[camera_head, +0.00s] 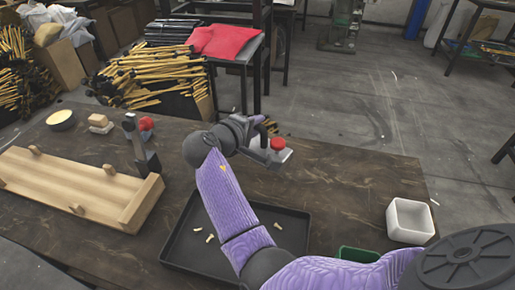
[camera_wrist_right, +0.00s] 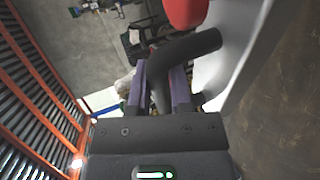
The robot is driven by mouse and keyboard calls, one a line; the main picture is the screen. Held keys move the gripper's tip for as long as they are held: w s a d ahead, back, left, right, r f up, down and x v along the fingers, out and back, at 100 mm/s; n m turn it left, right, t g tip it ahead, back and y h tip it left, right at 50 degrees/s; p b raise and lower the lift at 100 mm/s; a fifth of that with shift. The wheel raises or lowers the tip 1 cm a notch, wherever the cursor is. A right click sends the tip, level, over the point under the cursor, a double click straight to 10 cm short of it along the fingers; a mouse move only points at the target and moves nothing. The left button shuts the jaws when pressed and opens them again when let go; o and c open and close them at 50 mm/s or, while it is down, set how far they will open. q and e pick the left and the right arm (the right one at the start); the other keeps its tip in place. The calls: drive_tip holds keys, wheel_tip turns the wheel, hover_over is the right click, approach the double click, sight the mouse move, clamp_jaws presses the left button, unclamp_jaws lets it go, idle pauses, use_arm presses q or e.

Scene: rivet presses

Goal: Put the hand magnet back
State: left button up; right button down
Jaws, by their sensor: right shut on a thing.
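My right gripper (camera_head: 259,135) is shut on the dark bent handle (camera_wrist_right: 190,55) of the hand magnet (camera_head: 273,155). The magnet has a pale grey body and a red knob (camera_head: 278,143). It is near the table's back edge, right of my forearm. In the right wrist view, the handle lies between the two purple fingers (camera_wrist_right: 163,88), with the red knob (camera_wrist_right: 186,10) beyond and the pale body (camera_wrist_right: 228,55) to the right. I cannot tell whether the body touches the table. My left gripper is not in view.
A black tray (camera_head: 292,222) with small pale pieces lies below my arm. A wooden fixture (camera_head: 75,193) and a dark upright tool (camera_head: 139,145) stand left. A white box (camera_head: 409,220) is right, and a green container (camera_head: 357,254) at the front. Table between magnet and box is clear.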

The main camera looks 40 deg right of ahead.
sight(257, 141)
wheel_tip(257, 141, down, 5)
drive_tip(key=b, duration=0.2)
drive_tip(key=shift+f+b, duration=0.15)
drive_tip(key=shift+b, duration=0.2)
drive_tip(key=shift+r, duration=0.25)
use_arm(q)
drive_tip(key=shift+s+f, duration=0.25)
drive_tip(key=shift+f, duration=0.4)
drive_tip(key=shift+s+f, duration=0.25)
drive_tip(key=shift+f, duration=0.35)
use_arm(e)
drive_tip(key=c, duration=0.5)
unclamp_jaws()
drive_tip(key=shift+f, duration=0.1)
drive_tip(key=shift+c, duration=0.2)
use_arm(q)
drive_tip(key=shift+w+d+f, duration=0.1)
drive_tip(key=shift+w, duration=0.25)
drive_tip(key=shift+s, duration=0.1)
